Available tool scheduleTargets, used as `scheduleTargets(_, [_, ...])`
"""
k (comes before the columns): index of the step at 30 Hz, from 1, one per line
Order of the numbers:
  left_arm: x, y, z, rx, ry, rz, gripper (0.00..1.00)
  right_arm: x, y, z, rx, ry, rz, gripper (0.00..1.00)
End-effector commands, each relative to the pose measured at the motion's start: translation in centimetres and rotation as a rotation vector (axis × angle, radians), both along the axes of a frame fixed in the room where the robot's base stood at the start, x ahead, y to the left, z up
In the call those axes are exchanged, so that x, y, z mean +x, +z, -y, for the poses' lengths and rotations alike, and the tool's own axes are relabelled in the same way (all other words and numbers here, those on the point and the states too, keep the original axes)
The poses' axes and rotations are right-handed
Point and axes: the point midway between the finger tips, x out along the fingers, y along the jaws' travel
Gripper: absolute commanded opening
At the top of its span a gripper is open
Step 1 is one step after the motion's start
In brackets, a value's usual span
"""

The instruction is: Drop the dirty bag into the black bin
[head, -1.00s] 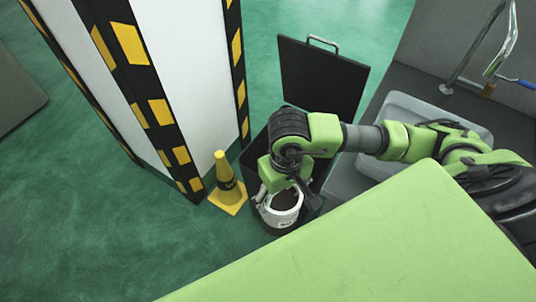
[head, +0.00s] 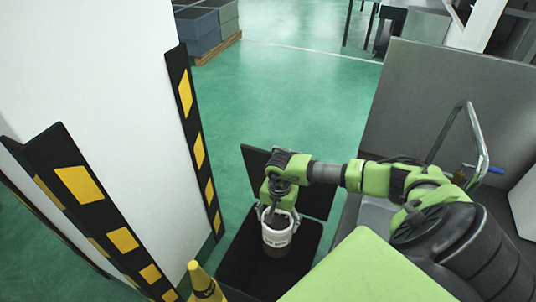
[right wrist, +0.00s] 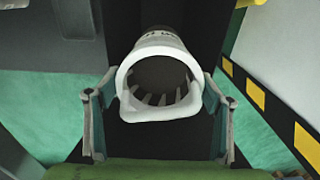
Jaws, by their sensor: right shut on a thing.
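The dirty bag (head: 277,238) is a white, roughly cylindrical thing with a dark open top. My right gripper (head: 279,214) is shut on it and holds it upright over the opening of the black bin (head: 240,262). The bin's black lid (head: 317,196) stands open behind the bag and arm. In the right wrist view the bag (right wrist: 160,48) shows its white rim and dark, ribbed inside, between the two fingers of the right gripper (right wrist: 158,105). How far the bag's lower end is from the bin floor is unclear. My left gripper is not in view.
A white pillar with black-and-yellow corner guards (head: 200,150) stands left of the bin. A yellow cone (head: 203,284) stands at the bin's near left. A grey cart with a metal handle (head: 478,150) is at right. Green floor behind the bin is clear.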

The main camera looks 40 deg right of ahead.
Motion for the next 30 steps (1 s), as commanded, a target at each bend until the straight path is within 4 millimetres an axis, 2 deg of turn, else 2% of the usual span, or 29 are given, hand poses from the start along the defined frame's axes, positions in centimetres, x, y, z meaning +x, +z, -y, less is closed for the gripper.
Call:
scheduleTargets(7, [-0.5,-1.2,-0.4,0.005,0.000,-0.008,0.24,0.1,-1.7,0.1,0.002,-0.009,0.000,0.33])
scheduleTargets(18, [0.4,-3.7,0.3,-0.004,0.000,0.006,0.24,0.1,-5.7,0.1,0.001,-0.006,0.000,0.33])
scheduleTargets(28, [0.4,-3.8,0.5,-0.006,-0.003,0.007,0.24,0.1,-6.0,0.1,0.001,-0.006,0.000,0.33])
scheduleTargets(29, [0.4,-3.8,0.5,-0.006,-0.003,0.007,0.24,0.1,-6.0,0.1,0.001,-0.005,0.000,0.78])
scheduleTargets(30, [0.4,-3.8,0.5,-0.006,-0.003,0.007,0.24,0.1,-6.0,0.1,0.001,-0.005,0.000,0.89])
